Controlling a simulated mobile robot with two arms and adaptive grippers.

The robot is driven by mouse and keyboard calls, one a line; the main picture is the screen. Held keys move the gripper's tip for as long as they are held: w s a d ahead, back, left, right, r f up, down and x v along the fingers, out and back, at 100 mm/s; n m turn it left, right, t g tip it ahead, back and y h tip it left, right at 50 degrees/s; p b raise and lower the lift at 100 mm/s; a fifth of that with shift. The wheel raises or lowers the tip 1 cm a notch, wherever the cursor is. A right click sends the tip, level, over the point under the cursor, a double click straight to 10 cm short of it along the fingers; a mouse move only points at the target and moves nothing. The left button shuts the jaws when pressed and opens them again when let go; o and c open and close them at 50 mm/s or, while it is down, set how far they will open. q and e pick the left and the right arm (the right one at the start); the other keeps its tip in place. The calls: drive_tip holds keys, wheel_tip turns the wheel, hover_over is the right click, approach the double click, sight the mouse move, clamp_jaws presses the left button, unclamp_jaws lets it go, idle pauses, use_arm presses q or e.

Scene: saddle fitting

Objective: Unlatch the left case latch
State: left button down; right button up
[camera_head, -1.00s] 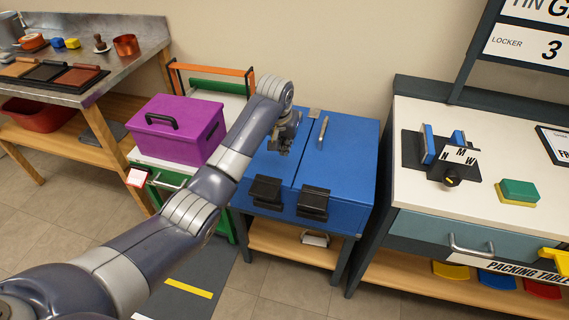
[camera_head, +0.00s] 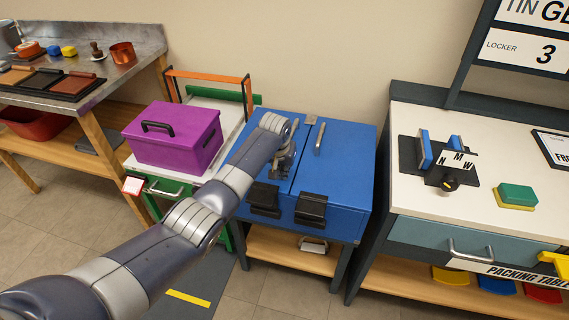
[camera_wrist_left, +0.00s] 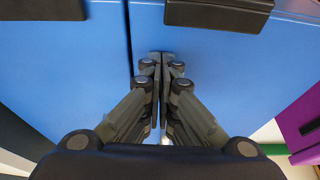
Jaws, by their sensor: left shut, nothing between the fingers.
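The blue case (camera_head: 338,180) stands on a small table and has two black latches on its front edge. The left case latch (camera_head: 264,197) is just in front of my left gripper (camera_head: 277,172). In the left wrist view this latch (camera_wrist_left: 218,13) is at the top, right of the fingertips. The right latch (camera_head: 311,208) shows at top left there (camera_wrist_left: 42,9). My left gripper (camera_wrist_left: 160,56) is shut and empty, its fingertips together over the blue lid near the seam. A small gap to the left latch shows. I cannot tell whether the fingertips touch the lid. My right gripper is not in view.
A purple box (camera_head: 176,140) with a black handle stands left of the case. A metal handle (camera_head: 320,139) rises from the lid's right part. The white packing table (camera_head: 480,203) stands to the right. The wooden shelf (camera_head: 278,248) is below the case.

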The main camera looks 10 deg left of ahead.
sight(273, 204)
use_arm(q)
drive_tip(key=shift+s+p, duration=0.5)
drive_tip(key=shift+s, duration=0.8)
drive_tip(key=shift+r, duration=0.1)
drive_tip(key=shift+s+r+t+p, duration=0.1)
drive_tip(key=shift+s+t+p, duration=0.2)
drive_tip(key=shift+p, duration=0.3)
drive_tip(key=shift+s+a+r+t+p, duration=0.1)
drive_tip(key=shift+s+r+t+p, duration=0.1)
drive_tip(key=shift+s+t+p, duration=0.9)
drive_tip(key=s+p, duration=0.2)
drive_tip(key=p, duration=0.1)
drive_tip(key=shift+r+t, duration=0.1)
drive_tip(key=shift+t, duration=0.3)
drive_tip(key=s+t, duration=0.1)
drive_tip(key=s, duration=0.1)
drive_tip(key=s+f+t+b, duration=0.1)
drive_tip(key=t, duration=0.1)
drive_tip(key=shift+s+f, duration=0.1)
drive_tip(key=shift+s, duration=0.25)
drive_tip(key=shift+s+a+f+t+b, duration=0.15)
drive_tip(key=shift+s+t+b, duration=0.2)
drive_tip(key=shift+s+t, duration=0.2)
drive_tip(key=shift+s+d+f+t+b, duration=0.1)
drive_tip(key=shift+s+t+b, duration=0.25)
drive_tip(key=shift+s+t, duration=0.2)
drive_tip(key=shift+s+a+f, duration=0.1)
drive_tip(key=shift+s+f, duration=0.15)
drive_tip(key=shift+s, duration=0.25)
